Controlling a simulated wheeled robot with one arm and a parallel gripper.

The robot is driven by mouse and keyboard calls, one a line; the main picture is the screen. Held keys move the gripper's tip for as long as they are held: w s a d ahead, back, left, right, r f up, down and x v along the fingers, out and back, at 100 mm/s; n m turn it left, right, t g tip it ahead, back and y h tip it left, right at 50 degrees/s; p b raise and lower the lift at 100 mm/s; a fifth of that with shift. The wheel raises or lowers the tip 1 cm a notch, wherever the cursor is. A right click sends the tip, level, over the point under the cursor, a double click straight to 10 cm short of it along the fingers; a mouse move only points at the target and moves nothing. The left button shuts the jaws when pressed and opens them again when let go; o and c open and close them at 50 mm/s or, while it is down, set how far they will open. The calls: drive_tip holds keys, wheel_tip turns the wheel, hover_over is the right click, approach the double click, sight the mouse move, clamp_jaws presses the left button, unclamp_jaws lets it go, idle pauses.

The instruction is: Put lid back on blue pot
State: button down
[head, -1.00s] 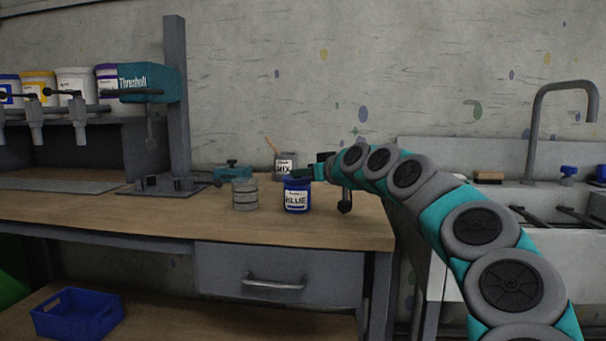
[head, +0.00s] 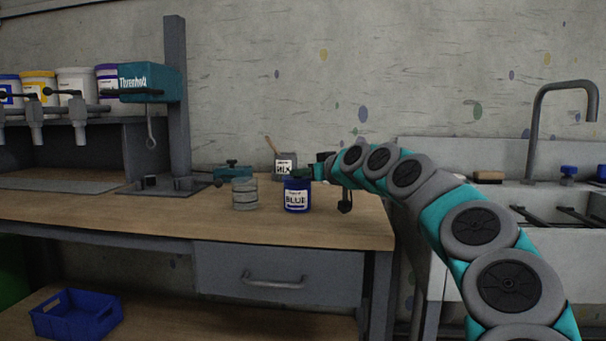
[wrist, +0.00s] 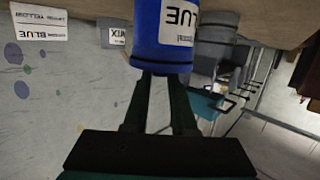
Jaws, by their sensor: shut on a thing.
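The blue pot (head: 296,197), labelled BLUE, stands upright on the wooden workbench. In the wrist view the pot (wrist: 165,30) appears upside down, with its top end toward my fingers. My gripper (head: 303,173) is at the top of the pot, coming in from the right. In the wrist view my gripper (wrist: 160,76) has its two dark fingers at the pot's top rim, shut on the lid. The lid is mostly hidden by the fingers and the pot's edge. I cannot tell whether it is fully seated.
A clear ribbed container (head: 245,194) stands close left of the pot. A pot labelled MIX (head: 285,166), with a stick in it, is behind. A press stand (head: 178,100) is farther left. A sink (head: 540,200) is at the right. The bench front (head: 200,222) is clear.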

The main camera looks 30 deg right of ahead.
drive_tip(key=shift+c, duration=0.8)
unclamp_jaws()
drive_tip(key=shift+r, duration=0.2)
drive_tip(key=shift+r+p, duration=1.8)
drive_tip(key=shift+r, duration=1.55)
clamp_jaws()
drive_tip(key=shift+f+b, duration=0.9)
drive_tip(key=shift+f, duration=0.25)
